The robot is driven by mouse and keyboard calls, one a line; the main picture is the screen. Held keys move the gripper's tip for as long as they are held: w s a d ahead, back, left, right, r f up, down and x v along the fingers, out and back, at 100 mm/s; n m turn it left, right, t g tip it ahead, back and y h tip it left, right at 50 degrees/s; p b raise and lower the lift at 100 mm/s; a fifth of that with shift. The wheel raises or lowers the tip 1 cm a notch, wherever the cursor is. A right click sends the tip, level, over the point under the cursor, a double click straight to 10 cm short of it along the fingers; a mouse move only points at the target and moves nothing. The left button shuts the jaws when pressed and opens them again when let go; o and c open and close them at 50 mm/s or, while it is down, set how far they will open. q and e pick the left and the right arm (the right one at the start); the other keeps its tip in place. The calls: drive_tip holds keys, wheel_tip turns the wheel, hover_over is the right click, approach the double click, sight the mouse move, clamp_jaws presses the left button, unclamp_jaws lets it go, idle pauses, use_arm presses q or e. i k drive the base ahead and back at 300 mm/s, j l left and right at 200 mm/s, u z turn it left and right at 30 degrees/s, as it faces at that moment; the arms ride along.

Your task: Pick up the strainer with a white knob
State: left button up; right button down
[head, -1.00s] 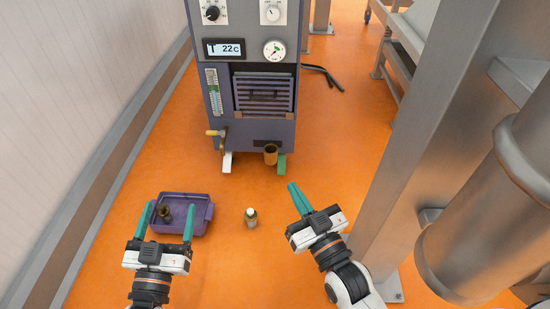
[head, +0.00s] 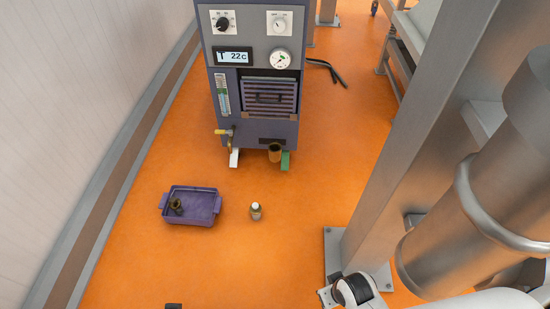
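A small brownish piece with a white top (head: 256,211), which looks like the strainer with a white knob, stands upright on the orange floor just right of the purple tray. No gripper touches it. Only a small dark part that seems to belong to my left arm (head: 173,306) shows at the bottom edge. Part of my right arm (head: 355,290) shows at the bottom, right of centre. The fingers of both grippers are out of the frame.
A purple tray (head: 208,192) holds a dark fitting (head: 176,206). A grey post (head: 385,190) and large pipe (head: 480,220) block the right. Floor around the white-topped piece is clear.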

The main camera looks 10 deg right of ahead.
sight(256, 209)
drive_tip(key=z, duration=0.45)
drive_tip(key=j+z, duration=0.1)
drive_tip(key=z, duration=0.35)
drive_tip(key=i+z, duration=0.1)
drive_tip(key=z, duration=0.35)
drive_tip(key=j+z, duration=0.1)
drive_tip(key=z, duration=0.8)
drive_tip(key=j+z, duration=0.15)
drive_tip(key=z, duration=0.75)
drive_tip(key=j+z, duration=0.1)
drive_tip(key=z, duration=0.35)
drive_tip(key=k+j+z, duration=0.1)
drive_tip(key=z, duration=0.4)
drive_tip(key=k+z, duration=0.3)
drive_tip(key=z, duration=0.15)
drive_tip(key=k+j+u, duration=0.1)
drive_tip(key=k+u, duration=0.3)
drive_tip(key=k+j+u, duration=0.1)
drive_tip(key=u, duration=1.75)
